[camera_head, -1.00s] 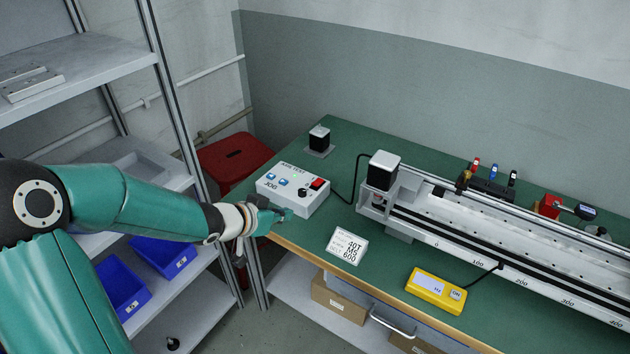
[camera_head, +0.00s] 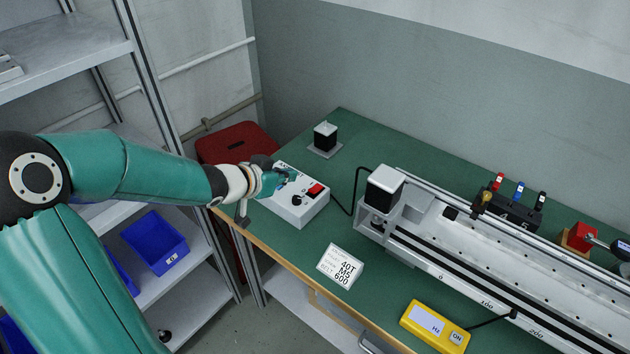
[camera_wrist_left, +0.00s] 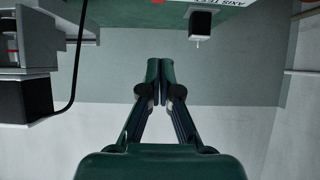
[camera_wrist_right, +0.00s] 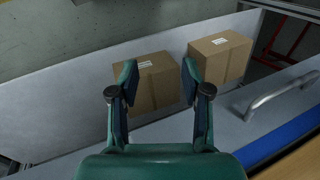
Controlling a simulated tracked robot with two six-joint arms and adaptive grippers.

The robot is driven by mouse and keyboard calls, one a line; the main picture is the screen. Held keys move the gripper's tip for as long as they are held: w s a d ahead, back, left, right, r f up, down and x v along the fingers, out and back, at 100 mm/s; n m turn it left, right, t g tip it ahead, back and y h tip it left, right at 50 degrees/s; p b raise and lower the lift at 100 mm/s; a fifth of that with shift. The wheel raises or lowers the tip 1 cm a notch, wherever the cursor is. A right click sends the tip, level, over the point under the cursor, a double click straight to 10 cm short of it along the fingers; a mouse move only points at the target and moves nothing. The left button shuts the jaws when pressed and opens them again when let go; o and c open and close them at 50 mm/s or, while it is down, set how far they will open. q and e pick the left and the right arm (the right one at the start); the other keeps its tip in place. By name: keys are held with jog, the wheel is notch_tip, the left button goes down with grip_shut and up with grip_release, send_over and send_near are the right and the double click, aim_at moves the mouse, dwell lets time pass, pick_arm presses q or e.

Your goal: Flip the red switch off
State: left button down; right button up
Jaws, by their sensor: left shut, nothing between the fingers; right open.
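The red switch (camera_head: 315,189) sits on the top right part of the white control box (camera_head: 298,212), which stands on the green table near its left end. A black knob (camera_head: 297,200) is beside the switch. My left gripper (camera_head: 289,176) is shut and empty, over the upper left part of the box, left of and close to the switch. It hides the blue buttons. I cannot tell whether it touches the box. It also shows in the left wrist view (camera_wrist_left: 153,68). My right gripper (camera_wrist_right: 157,75) is open and empty, seen only in the right wrist view.
A linear gantry (camera_head: 480,260) with a motor (camera_head: 384,188) fills the table's right side. A label card (camera_head: 341,266) and yellow meter (camera_head: 434,326) lie in front. A small black motor (camera_head: 325,137) stands behind the box. Cardboard boxes (camera_wrist_right: 220,57) are near my right gripper.

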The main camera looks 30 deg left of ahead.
pick_arm(q)
jog(key=shift+w+d, duration=0.1)
jog(key=b, duration=0.3)
send_over(319, 184)
jog(key=s, duration=0.4)
jog(key=f, duration=0.5)
jog(key=shift+w+f, duration=0.1)
jog(key=shift+w, duration=0.1)
notch_tip(319, 184, down, 2)
jog(key=shift+w+f+b, duration=0.1)
jog(key=shift+f+b, duration=0.15)
jog(key=shift+b, duration=0.2)
jog(key=shift+s+f, duration=0.4)
jog(key=shift+f, duration=0.35)
